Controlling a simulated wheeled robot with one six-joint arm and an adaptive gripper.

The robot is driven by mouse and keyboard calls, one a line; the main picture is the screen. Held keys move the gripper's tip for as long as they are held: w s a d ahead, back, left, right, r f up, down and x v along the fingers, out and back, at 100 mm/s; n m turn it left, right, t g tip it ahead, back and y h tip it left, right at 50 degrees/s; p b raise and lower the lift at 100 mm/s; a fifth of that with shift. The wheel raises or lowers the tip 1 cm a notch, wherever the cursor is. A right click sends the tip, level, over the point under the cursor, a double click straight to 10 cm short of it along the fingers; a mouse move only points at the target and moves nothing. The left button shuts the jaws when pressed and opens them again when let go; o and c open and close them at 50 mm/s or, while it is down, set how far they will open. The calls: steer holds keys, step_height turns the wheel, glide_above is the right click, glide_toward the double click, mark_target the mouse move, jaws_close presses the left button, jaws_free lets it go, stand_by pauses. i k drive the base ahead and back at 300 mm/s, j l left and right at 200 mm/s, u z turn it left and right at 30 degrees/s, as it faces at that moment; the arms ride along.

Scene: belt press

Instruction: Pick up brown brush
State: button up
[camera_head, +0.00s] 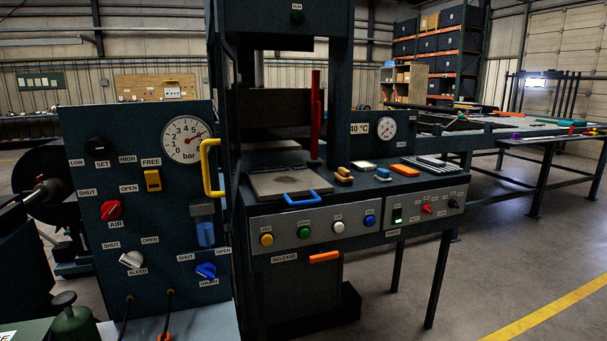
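A small tan-brown block-shaped thing (344,175), which looks like the brown brush, lies on the dark top of the press bench (375,189). It sits right of the grey plate with the blue handle (302,198) and behind the front button panel. It is small in the picture, so its bristles cannot be made out. My gripper is not in view.
Beside the brush are a pale block (363,165), a small blue-grey piece (383,174) and an orange piece (405,170). A gauge cabinet (145,215) with a yellow handle (210,168) stands left. Floor is clear at right.

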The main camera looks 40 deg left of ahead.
mark_target(343, 177)
steer(key=i+j+u, duration=0.2)
steer(key=i+u, duration=0.7)
steer(key=i+l+u, duration=0.1)
steer(key=i+u, duration=0.35)
steer(key=i+j, duration=0.25)
steer(key=i, duration=0.25)
steer(key=i+j+u, duration=0.1)
steer(key=i+j, duration=0.15)
steer(key=i, duration=0.25)
